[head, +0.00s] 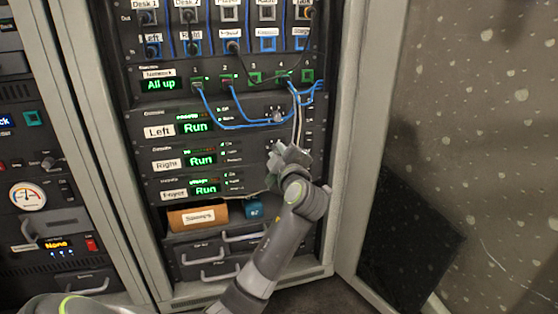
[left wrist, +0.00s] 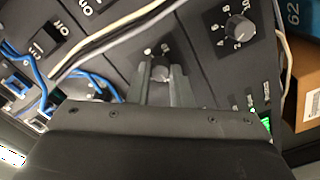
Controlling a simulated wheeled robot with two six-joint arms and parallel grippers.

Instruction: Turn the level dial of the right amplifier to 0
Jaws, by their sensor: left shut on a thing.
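The right amplifier (head: 202,160) is the rack unit labelled "Right", with a green "Run" display. My left gripper (head: 282,150) is in front of the right part of this unit and hides its dial in the head view. In the left wrist view, my left gripper (left wrist: 160,82) is shut on a dark round dial (left wrist: 160,71), one finger on each side. The dial's pointer and most of its scale are hidden, so I cannot read its setting. My right gripper is not in view.
The left amplifier's dial (head: 278,117) is above. A neighbouring dial (left wrist: 240,28) with a numbered scale is clear of my fingers. Pale cables (left wrist: 118,36) run close past the gripper, and blue cables (head: 238,125) hang above. An orange box (head: 196,216) sits below.

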